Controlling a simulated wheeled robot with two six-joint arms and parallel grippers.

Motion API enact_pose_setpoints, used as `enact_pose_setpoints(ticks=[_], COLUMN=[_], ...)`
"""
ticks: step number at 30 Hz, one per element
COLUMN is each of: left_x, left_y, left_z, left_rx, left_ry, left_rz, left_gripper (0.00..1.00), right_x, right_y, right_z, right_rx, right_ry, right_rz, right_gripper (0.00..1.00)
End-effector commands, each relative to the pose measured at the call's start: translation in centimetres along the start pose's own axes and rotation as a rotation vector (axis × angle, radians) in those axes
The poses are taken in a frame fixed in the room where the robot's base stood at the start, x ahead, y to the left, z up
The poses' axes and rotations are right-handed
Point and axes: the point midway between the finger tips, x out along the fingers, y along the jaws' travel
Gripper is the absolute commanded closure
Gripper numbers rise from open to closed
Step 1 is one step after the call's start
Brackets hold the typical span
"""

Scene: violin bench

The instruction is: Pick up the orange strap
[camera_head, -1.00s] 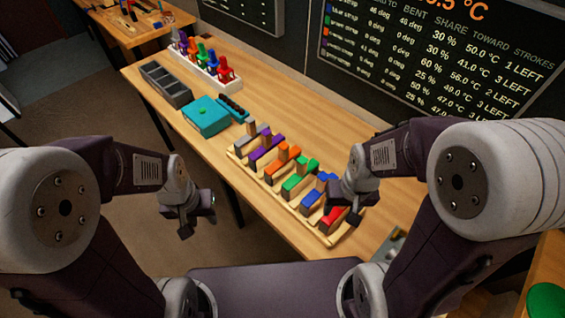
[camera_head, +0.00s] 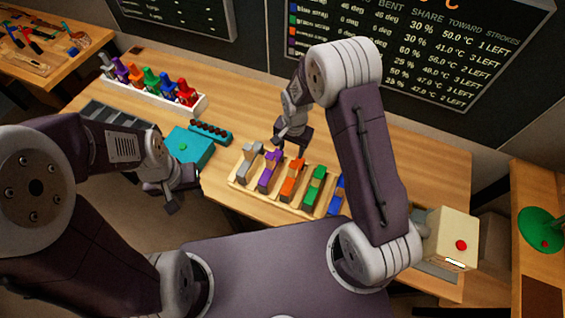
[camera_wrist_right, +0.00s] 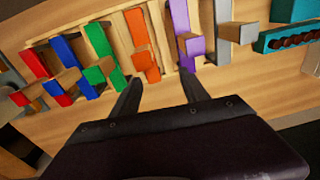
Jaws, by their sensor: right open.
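The orange strap (camera_head: 293,178) stands in a wooden rack (camera_head: 262,196) on the bench, between the purple strap and the green strap. In the right wrist view the orange strap (camera_wrist_right: 139,45) lies just beyond my fingers, left of the gap's middle. My right gripper (camera_head: 284,143) is over the rack's far side near the purple and orange straps. In the right wrist view its fingers (camera_wrist_right: 160,95) are apart with nothing between them. My left gripper (camera_head: 180,190) hangs by the bench's front edge near the teal box; its jaw opening is unclear.
Grey (camera_head: 247,163), purple (camera_head: 269,171), green (camera_head: 313,190) and blue (camera_head: 337,196) straps share the rack; a red one (camera_wrist_right: 33,62) shows in the wrist view. A teal box (camera_head: 188,147) and a white rack of coloured clamps (camera_head: 150,93) stand left. A cream box (camera_head: 452,236) is at right.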

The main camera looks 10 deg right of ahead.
Motion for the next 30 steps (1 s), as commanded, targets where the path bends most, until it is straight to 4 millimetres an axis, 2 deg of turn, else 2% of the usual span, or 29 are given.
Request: enact_pose_setpoints(ticks=[1,5,9,16,23,27,30], left_x=[-1.2,-2.0,-1.9,-3.4,-4.0,-5.7,-5.9], left_y=[0.0,0.0,0.1,0.1,0.1,0.1,0.1], left_z=[-0.1,-0.2,-0.2,-0.3,-0.4,-0.6,-0.6], left_rx=[0.0,0.0,0.0,0.0,0.0,0.0,0.0], left_ry=[0.0,-0.001,-0.001,0.0,-0.001,0.0,0.0], left_rz=[0.0,0.0,0.0,0.0,0.0,0.0,0.0], left_gripper=[0.64,0.64,0.64,0.64,0.64,0.64,0.64], right_x=[0.0,0.8,1.1,4.2,5.2,7.3,9.0], right_y=[0.3,0.8,0.8,1.1,1.3,1.9,1.9], right_z=[0.8,2.2,2.3,2.4,2.5,2.6,2.6], right_rx=[-0.01,-0.028,-0.031,-0.031,-0.03,-0.03,-0.031], right_ry=[-0.022,-0.054,-0.054,-0.055,-0.055,-0.056,-0.053], right_rz=[0.022,0.054,0.054,0.054,0.054,0.055,0.053], right_gripper=[0.47,0.47,0.47,0.47,0.47,0.47,0.47])
